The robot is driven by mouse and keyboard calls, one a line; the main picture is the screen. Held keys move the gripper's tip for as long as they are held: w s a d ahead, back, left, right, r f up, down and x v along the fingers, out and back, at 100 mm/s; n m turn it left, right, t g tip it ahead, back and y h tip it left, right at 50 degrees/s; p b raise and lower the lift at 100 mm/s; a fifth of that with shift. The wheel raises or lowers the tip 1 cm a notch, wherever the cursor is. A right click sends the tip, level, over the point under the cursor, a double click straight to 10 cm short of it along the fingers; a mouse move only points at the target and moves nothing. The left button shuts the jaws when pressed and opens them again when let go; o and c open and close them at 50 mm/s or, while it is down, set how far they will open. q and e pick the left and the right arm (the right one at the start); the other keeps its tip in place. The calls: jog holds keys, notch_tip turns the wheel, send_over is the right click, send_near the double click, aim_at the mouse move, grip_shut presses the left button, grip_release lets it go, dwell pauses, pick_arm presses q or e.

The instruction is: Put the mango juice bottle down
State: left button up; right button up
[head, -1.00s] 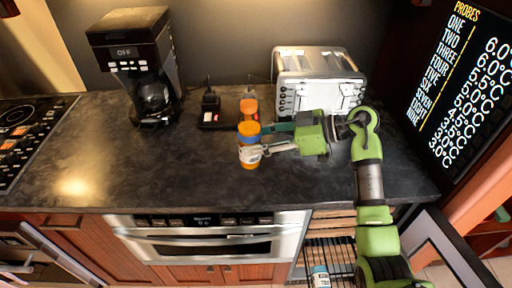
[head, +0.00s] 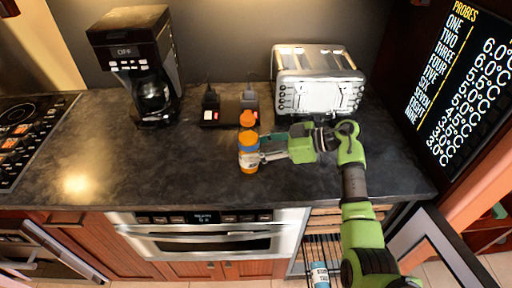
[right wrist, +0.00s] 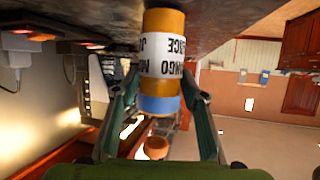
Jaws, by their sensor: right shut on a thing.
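The mango juice bottle (head: 249,160) is orange with a white label and a blue band, and an orange cap-like part shows above it. It is upright over the dark counter (head: 190,180), left of my right gripper (head: 262,152). My right gripper is shut on it. In the right wrist view, the bottle (right wrist: 162,60) is upside down in the picture, with its label readable between the two fingers. Its base is at or very close to the counter; I cannot tell whether it touches. My left gripper is not in view.
A coffee maker (head: 140,65) stands at the back left and a silver toaster (head: 318,80) at the back right. Plugs in a dark outlet block (head: 218,115) lie behind the bottle. An open cabinet with a rack and another bottle (head: 319,276) is below right. The counter's left front is clear.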

jog(key=o, duration=1.4)
jog(key=shift+f, duration=0.1)
jog(key=shift+r, duration=0.2)
jog(key=b+v, duration=0.2)
jog(key=v, duration=1)
